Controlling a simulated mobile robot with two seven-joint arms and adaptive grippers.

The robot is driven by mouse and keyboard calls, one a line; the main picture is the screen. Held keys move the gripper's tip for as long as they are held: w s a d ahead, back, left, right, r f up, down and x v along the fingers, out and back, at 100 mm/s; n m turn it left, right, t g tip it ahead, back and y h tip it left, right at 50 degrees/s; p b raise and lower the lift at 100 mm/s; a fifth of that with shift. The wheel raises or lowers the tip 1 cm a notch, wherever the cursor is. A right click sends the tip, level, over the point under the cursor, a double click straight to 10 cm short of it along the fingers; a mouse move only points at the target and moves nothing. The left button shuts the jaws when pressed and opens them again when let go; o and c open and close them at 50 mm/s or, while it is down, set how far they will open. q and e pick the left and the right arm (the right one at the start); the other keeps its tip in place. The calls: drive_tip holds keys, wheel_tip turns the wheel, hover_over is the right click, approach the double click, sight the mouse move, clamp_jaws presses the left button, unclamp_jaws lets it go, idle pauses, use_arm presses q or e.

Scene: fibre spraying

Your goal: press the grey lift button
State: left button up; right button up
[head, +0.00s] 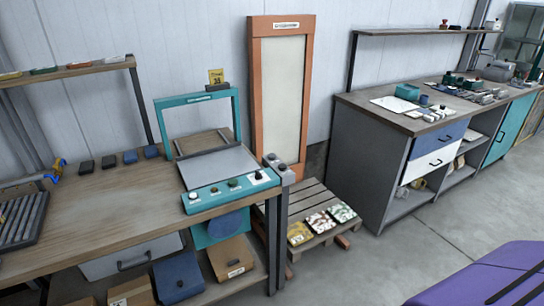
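A teal machine (231,193) with an upright teal frame stands at the right end of the wooden workbench. Its sloped front panel carries several small buttons in a row: a pale one (193,196) at the left, a dark one (214,190), a green one (232,183) and a pale grey or white one (258,175) at the right. The labels beside them are too small to read, so I cannot tell which is the lift button. A flat grey plate (215,167) lies behind the panel inside the frame. Neither of my grippers is in view.
The workbench (110,205) holds several dark blocks (130,157) and a ribbed dark tray (22,220). A pallet (310,237) with small packets lies right of it. A grey cabinet (370,140) stands farther right. A purple surface (490,278) fills the lower right corner.

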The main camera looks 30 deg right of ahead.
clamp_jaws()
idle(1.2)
